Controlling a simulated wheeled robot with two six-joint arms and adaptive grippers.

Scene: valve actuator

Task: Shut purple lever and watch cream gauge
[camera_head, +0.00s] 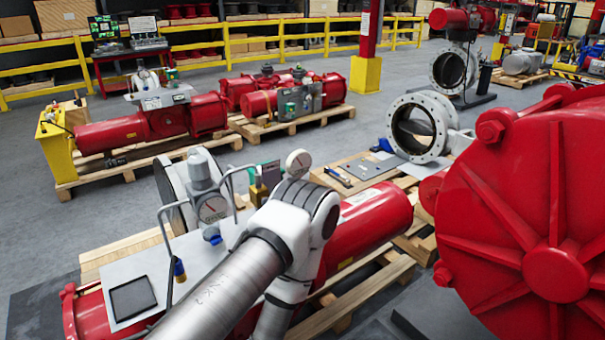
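A pale gauge (212,207) with a round dial faces me on the grey regulator (200,170), left of my arm. A second pale round gauge (299,162) stands behind my arm's joint. I cannot tell which of them is the cream one; the dials are too small to read. No purple lever can be made out; it may be hidden behind my arm. A small blue part (212,235) sits just below the first gauge. Neither of my grippers shows; one of my grey-white arms crosses the front of the panel.
The near red actuator (375,212) lies on a wooden pallet (365,297). A grey panel (190,260) holds a dark tablet (132,298) and bent tubing. A large red ribbed housing (530,220) blocks the right. Grey floor (65,222) is free at left.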

